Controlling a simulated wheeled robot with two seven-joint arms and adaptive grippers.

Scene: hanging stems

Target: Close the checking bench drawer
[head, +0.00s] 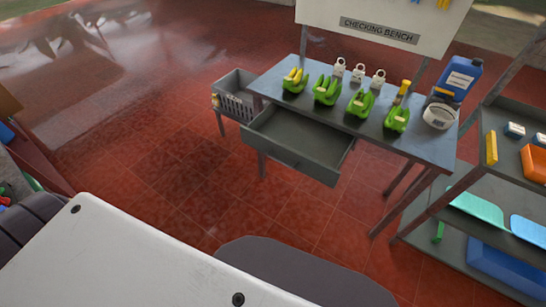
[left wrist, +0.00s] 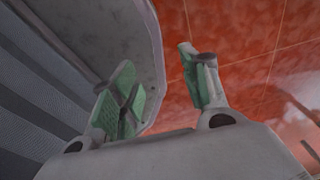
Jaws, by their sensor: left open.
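The checking bench (head: 375,129) stands ahead in the head view, under a sign reading CHECKING BENCH (head: 379,31). Its grey drawer (head: 305,147) is pulled out toward me, and its inside looks empty. My left gripper (left wrist: 157,88) shows only in the left wrist view, with its green-padded fingers apart and nothing between them. It is over the red floor beside a grey part of my own body, away from the drawer. My right gripper is in neither view.
Green and yellow items (head: 326,90), white padlock-like tags (head: 358,73), a white roll (head: 438,116) and a blue jug (head: 460,78) stand on the bench. A grey basket (head: 236,101) is at its left. A shelf rack (head: 460,237) stands at right. The red floor (head: 200,185) before the drawer is clear.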

